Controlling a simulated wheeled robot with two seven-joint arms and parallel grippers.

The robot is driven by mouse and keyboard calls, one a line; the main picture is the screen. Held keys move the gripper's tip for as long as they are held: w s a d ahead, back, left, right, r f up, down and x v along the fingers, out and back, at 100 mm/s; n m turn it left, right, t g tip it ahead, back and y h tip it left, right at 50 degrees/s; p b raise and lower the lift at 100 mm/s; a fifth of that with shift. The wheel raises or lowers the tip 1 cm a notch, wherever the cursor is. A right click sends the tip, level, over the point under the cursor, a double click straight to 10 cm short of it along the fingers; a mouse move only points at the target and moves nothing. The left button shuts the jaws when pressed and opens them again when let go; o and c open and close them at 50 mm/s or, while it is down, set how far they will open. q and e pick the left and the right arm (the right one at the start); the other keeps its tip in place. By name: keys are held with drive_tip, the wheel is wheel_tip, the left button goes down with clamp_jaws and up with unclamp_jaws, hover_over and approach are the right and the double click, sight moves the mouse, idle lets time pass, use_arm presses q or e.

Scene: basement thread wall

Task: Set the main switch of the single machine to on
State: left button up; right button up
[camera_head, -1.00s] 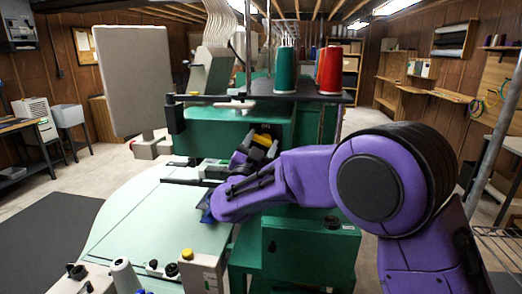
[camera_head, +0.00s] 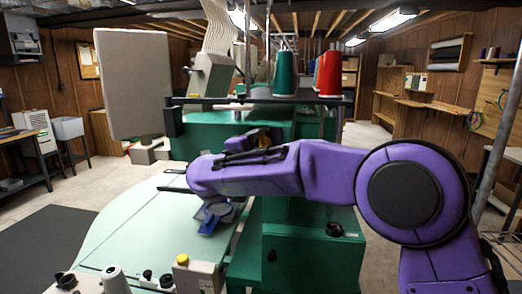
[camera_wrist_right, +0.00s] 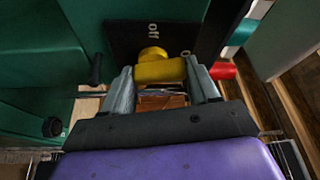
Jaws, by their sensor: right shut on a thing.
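The main switch has a yellow handle (camera_wrist_right: 160,72) on a black plate (camera_wrist_right: 128,40) in the right wrist view. The plate carries the word "off" and part of another label starting with "o". The handle lies across the picture, with a round yellow hub behind it. My right gripper (camera_wrist_right: 162,82) is shut on the handle, one grey finger on each side. A red piece (camera_wrist_right: 222,70) shows beyond the right finger; I cannot tell whether it belongs to the switch. In the head view my purple right arm hides most of the switch on the green machine (camera_head: 315,245). My left gripper is not in view.
The pale green machine table (camera_head: 125,235) spreads at the left front. A green cone (camera_head: 285,72) and a red cone (camera_head: 328,70) of thread stand on the rack above. A grey panel (camera_head: 133,82) stands at the left. Floor is open at far left.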

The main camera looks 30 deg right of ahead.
drive_tip(key=shift+m+g+y+b, duration=0.3)
drive_tip(key=shift+m+g+b, duration=0.1)
drive_tip(key=shift+m, duration=0.8)
drive_tip(key=o, duration=1.1)
drive_tip(key=shift+c, duration=0.2)
drive_tip(key=b+v, duration=0.2)
drive_tip(key=v, duration=0.8)
drive_tip(key=shift+s+a, duration=0.15)
drive_tip(key=shift+s, duration=0.05)
